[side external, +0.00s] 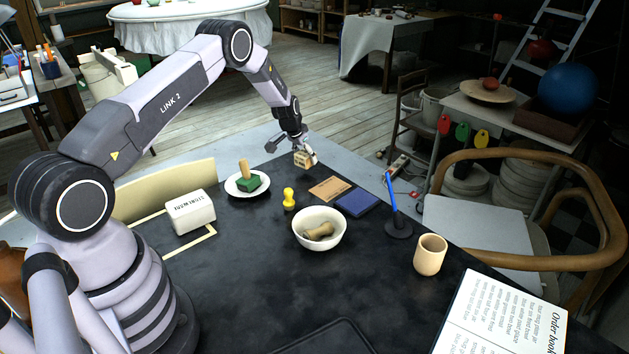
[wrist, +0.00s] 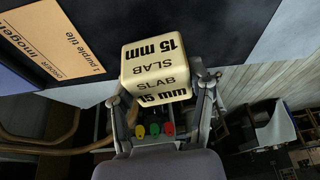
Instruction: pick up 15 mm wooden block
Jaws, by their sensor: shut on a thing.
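The 15 mm wooden block (wrist: 158,72) is pale wood, lettered "15 mm" and "SLAB" in black, and fills the middle of the wrist view. My gripper (wrist: 163,100) is shut on it, with one finger on each side. In the side external view the block (side external: 302,160) is at the far edge of the dark table, held between the fingers of my gripper (side external: 306,156). I cannot tell whether the block touches the table or is a little above it.
Near the block lie an orange card (side external: 329,188) and a dark blue pad (side external: 357,203). A yellow stamp (side external: 289,199), a white bowl (side external: 319,242), a plate with a green block (side external: 236,186), a blue pen in a stand (side external: 392,205) and a tan cup (side external: 430,255) stand around. The front middle is mostly clear.

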